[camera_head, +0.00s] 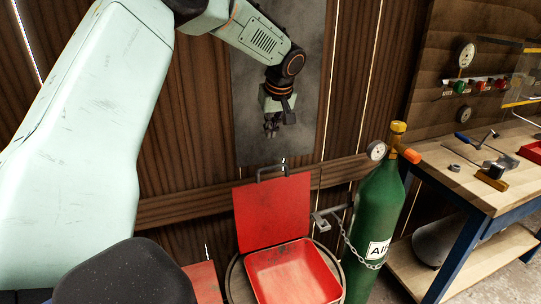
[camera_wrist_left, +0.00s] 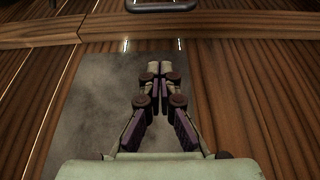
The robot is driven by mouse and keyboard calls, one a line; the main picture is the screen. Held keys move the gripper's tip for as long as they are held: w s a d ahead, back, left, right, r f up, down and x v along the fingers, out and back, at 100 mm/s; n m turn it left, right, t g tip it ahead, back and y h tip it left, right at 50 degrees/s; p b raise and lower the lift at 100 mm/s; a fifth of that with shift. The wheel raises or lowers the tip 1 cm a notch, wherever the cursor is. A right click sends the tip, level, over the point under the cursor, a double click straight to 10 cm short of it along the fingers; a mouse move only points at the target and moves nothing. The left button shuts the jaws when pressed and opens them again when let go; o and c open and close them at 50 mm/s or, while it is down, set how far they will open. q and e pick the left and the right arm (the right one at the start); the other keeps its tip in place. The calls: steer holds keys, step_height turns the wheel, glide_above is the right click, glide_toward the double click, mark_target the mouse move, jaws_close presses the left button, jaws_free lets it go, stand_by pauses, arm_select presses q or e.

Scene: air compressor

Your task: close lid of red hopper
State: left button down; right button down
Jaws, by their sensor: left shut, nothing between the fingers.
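The red hopper (camera_head: 296,275) stands at the bottom middle of the head view, with its open top facing up. Its red lid (camera_head: 272,213) stands upright at the back, open. A dark handle (camera_head: 272,172) is on the lid's top edge. A dark handle bar (camera_wrist_left: 160,6) also shows at the top edge of the left wrist view. My left gripper (camera_head: 271,130) hangs above the lid in front of the wall, apart from it. In the left wrist view the fingers of my left gripper (camera_wrist_left: 160,68) are together and empty. My right gripper is not in view.
A green air cylinder (camera_head: 376,225) with a gauge and chain stands right of the hopper. A workbench (camera_head: 475,180) with tools is farther right. A wooden wall (camera_head: 185,150) with a grey panel (camera_head: 255,140) is behind. A dark rounded shape (camera_head: 125,275) fills the bottom left.

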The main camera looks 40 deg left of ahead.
arm_select(q)
step_height(320, 180, down, 9)
steer(key=shift+b, duration=0.3)
stand_by(0.6)
steer(key=shift+s+d+r, duration=0.15)
stand_by(0.4)
